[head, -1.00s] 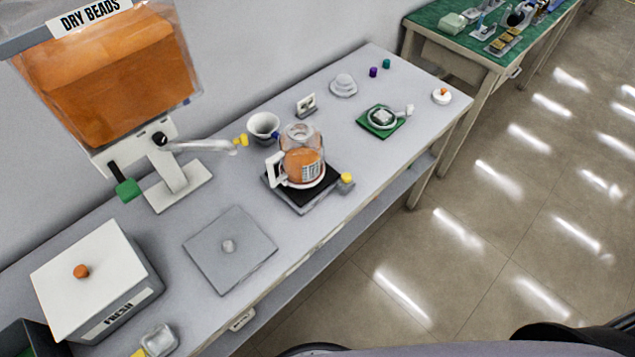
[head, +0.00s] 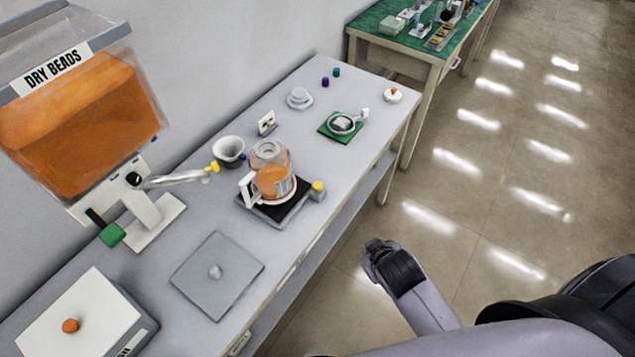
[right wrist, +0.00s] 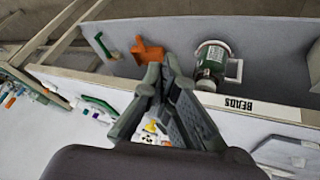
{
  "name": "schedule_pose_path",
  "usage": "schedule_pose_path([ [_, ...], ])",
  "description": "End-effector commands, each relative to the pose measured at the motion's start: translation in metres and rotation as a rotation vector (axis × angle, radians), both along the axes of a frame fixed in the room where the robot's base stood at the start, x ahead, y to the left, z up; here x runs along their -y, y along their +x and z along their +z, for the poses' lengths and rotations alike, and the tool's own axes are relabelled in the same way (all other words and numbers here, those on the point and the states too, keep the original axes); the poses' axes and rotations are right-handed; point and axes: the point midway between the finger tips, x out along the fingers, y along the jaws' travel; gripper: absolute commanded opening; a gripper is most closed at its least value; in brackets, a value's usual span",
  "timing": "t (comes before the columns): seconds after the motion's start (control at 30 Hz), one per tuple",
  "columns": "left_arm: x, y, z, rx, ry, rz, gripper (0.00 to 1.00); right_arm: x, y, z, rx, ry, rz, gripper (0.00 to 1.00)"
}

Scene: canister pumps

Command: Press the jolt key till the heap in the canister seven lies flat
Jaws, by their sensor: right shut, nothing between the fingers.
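A clear glass canister (head: 272,180) with a white handle and a label holds orange beads. It stands on a black-topped plate (head: 262,216) in the middle of the bench. The shape of its heap and any number on it are too small to tell. A yellow button (head: 318,186) on a small grey block sits at the plate's right corner; I cannot read a marking on it. My right gripper (right wrist: 162,75) shows in the right wrist view, shut and empty, touching nothing that I can see. My left gripper is out of view.
A dry beads hopper (head: 80,130) with a spout stands left of the canister. A grey lid plate (head: 217,275) and a white-topped box (head: 75,318) lie nearer. A white cup (head: 228,150) stands behind. Floor right of the bench is clear.

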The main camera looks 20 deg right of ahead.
Motion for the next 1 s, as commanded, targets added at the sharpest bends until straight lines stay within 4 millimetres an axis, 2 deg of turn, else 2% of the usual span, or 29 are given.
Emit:
schedule_pose_path([
  [0.03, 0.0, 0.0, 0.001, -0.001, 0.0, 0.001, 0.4, 0.005, 0.017, 0.022, 0.069, -0.034, 0.008, 0.0],
  [0.2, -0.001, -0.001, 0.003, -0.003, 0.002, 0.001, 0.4, 0.02, 0.069, 0.087, 0.307, -0.162, 0.048, 0.0],
  [0.4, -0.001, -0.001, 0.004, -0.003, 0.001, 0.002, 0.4, 0.021, 0.127, 0.168, 0.616, -0.338, 0.15, 0.0],
  [0.57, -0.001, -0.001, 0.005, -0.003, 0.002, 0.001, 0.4, 0.001, 0.165, 0.235, 0.876, -0.506, 0.303, 0.0],
  [0.7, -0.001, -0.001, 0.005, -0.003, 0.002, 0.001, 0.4, -0.038, 0.189, 0.286, 1.103, -0.685, 0.53, 0.0],
  [0.8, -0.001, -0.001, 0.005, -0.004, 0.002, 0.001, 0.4, -0.077, 0.199, 0.305, 1.232, -0.827, 0.759, 0.0],
  [0.87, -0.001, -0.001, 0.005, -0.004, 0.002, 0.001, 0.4, -0.098, 0.203, 0.307, 1.281, -0.907, 0.908, 0.0],
  [0.97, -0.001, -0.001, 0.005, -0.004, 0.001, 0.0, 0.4, -0.129, 0.207, 0.292, 1.308, -1.034, 1.181, 0.0],
  [1.0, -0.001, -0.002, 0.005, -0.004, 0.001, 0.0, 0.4, -0.137, 0.209, 0.282, 1.299, -1.08, 1.294, 0.0],
])
